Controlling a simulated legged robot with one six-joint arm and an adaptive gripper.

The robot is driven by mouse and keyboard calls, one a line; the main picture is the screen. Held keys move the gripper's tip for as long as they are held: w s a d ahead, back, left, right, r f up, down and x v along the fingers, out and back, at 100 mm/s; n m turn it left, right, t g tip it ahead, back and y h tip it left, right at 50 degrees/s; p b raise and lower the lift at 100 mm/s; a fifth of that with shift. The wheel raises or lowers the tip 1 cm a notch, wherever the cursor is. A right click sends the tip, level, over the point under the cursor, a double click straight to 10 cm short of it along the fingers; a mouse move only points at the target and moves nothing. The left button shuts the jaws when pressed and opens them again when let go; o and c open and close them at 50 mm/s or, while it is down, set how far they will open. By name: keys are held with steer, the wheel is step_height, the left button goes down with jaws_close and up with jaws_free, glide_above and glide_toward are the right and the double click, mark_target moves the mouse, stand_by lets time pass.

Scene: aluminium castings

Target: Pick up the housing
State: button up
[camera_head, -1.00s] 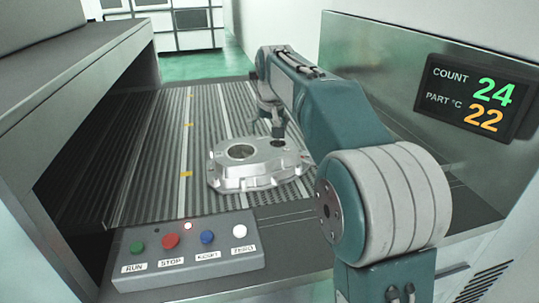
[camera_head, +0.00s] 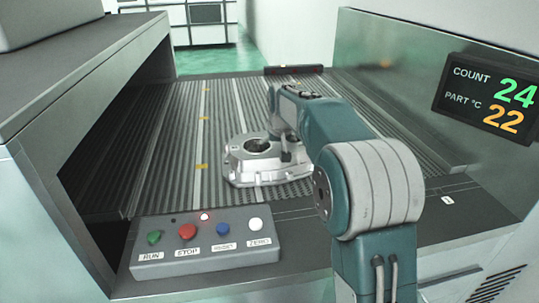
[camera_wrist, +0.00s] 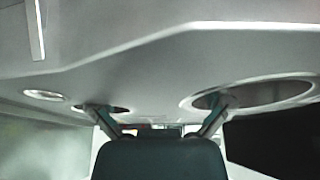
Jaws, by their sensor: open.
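The housing (camera_head: 262,172) is a silvery cast part with a wide flange and round openings. It lies on the ribbed conveyor in the head view, left of my arm. In the wrist view the housing (camera_wrist: 150,75) fills the upper picture, very close. My gripper (camera_wrist: 160,106) is open, its two fingers spread. One fingertip overlaps a small hole and the other overlaps the large bore; I cannot tell whether they touch or enter. In the head view my gripper (camera_head: 285,153) is at the housing's right part, partly hidden by my forearm.
The conveyor (camera_head: 180,130) is clear left of and behind the housing. A button box (camera_head: 207,243) stands at its front edge. A grey machine hood (camera_head: 85,90) overhangs the left side. A metal wall with a count display (camera_head: 490,103) bounds the right.

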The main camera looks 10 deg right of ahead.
steer(key=shift+a, duration=0.1)
steer(key=c, duration=0.5)
steer(key=shift+d, duration=0.2)
steer(key=c, duration=0.8)
steer(key=shift+r, duration=0.1)
steer(key=shift+r, duration=0.1)
